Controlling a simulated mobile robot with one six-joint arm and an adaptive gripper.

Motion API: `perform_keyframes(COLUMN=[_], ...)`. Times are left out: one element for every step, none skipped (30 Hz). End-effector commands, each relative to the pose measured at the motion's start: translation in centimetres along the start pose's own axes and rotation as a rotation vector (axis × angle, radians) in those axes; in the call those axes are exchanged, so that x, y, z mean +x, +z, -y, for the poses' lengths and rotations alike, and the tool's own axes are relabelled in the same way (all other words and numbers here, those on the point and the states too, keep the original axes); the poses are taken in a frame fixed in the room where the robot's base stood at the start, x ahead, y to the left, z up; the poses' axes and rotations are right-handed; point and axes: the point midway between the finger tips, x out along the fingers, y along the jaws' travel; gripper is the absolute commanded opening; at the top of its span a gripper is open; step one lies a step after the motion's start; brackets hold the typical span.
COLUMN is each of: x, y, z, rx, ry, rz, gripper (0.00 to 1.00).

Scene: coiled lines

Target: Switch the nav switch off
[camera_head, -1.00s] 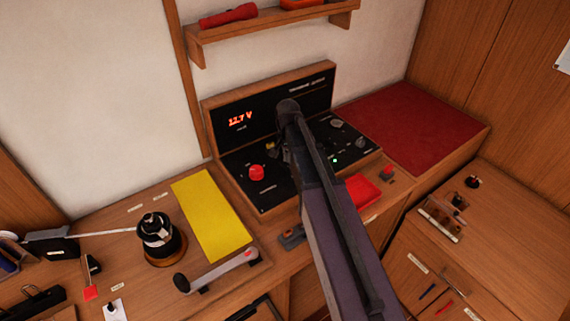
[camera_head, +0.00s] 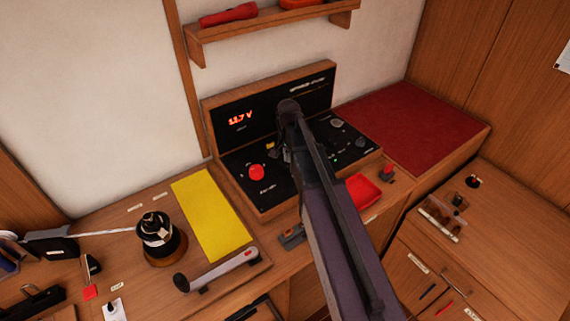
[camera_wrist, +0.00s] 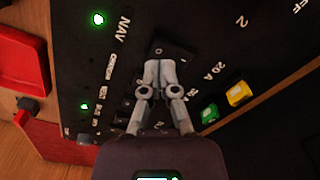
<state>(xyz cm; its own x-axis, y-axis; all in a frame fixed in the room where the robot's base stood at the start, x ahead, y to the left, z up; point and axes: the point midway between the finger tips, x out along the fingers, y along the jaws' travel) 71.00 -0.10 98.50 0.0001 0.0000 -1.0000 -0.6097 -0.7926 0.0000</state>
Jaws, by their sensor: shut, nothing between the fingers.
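The black switch panel (camera_head: 240,174) lies at the back of the bench, with my arm across its middle. In the wrist view, a white NAV label (camera_wrist: 122,29) has a lit green lamp (camera_wrist: 98,19) beside it. A small dark switch plate (camera_wrist: 182,52) is in line with this label, and the nav switch's lever is hidden by my fingers. My gripper (camera_wrist: 158,68) is shut and empty, its tips at or just over this plate. I cannot tell whether they touch.
A second lit green lamp (camera_wrist: 84,107) is near smaller labels. A green fuse (camera_wrist: 209,114) and a yellow fuse (camera_wrist: 239,93) stand near my fingers. A red knob (camera_head: 257,172) is on the panel's left. A red tray (camera_head: 362,190) is in front.

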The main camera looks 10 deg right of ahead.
Motion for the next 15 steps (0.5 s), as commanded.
perform_keyframes(x=[0.12,0.15,0.19,0.22,0.26,0.30,0.33,0.36,0.40,0.43,0.47,0.51,0.54,0.57,0.61], y=[0.00,0.00,0.00,0.00,0.00,0.00,0.01,0.01,0.01,0.01,0.01,0.01,0.01,0.01,0.01], z=[0.00,0.00,0.01,0.01,0.01,0.01,0.01,0.00,0.01,0.01,0.01,0.01,0.01,0.01,0.01], rx=[0.000,0.000,0.000,0.000,0.000,0.000,0.000,0.000,0.000,0.000,0.000,0.000,0.000,0.000,0.000], ry=[0.000,0.000,0.000,0.000,0.000,0.000,0.000,0.000,0.000,0.000,0.000,0.000,0.000,0.000,0.000], rz=[0.000,0.000,0.000,0.000,0.000,0.000,0.000,0.000,0.000,0.000,0.000,0.000,0.000,0.000,0.000], gripper=[0.00,0.00,0.00,0.00,0.00,0.00,0.00,0.00,0.00,0.00,0.00,0.00,0.00,0.00,0.00])
